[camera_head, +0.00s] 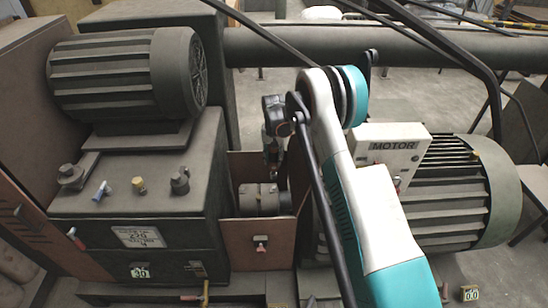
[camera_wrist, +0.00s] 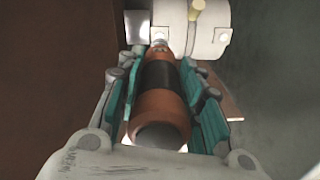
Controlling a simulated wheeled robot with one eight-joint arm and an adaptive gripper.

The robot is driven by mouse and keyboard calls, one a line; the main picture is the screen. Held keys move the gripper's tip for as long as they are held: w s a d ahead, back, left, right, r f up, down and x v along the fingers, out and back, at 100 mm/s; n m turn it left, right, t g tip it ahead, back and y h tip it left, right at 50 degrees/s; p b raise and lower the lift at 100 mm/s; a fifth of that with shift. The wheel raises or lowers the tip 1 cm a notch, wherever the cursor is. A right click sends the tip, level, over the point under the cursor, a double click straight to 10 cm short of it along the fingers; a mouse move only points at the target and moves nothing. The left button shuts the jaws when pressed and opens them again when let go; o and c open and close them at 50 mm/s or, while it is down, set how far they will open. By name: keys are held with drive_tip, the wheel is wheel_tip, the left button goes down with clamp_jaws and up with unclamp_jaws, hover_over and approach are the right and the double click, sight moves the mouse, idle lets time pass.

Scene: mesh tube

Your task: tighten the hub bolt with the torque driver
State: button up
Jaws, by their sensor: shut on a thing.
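The torque driver (camera_wrist: 158,88), orange with a black band, lies between the teal fingers of my gripper (camera_wrist: 157,70) in the wrist view. My gripper is shut on it. The driver's narrow tip points at the pale, round hub (camera_wrist: 212,30) and appears to meet a small bolt head (camera_wrist: 158,35) at the hub's left part; whether they touch cannot be told. In the head view my gripper (camera_head: 271,150) hangs above the grey hub (camera_head: 262,199), between the two machines. The driver is small and mostly hidden there.
A ribbed motor (camera_head: 120,75) sits on a gearbox (camera_head: 140,220) at left. A larger motor (camera_head: 450,200) with a MOTOR box (camera_head: 390,146) stands at right. A brown guard panel (camera_head: 262,165) stands behind the hub. The gap around the hub is narrow.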

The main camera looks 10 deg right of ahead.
sight(274, 170)
drive_tip(key=shift+f+b, duration=1.4)
drive_tip(key=shift+f, duration=1.75)
drive_tip(key=shift+b, duration=0.5)
drive_tip(key=shift+f+b, duration=0.45)
drive_tip(key=shift+f, duration=0.05)
drive_tip(key=shift+f+b, duration=0.2)
drive_tip(key=shift+b, duration=0.8)
idle(1.4)
drive_tip(key=shift+r, duration=0.1)
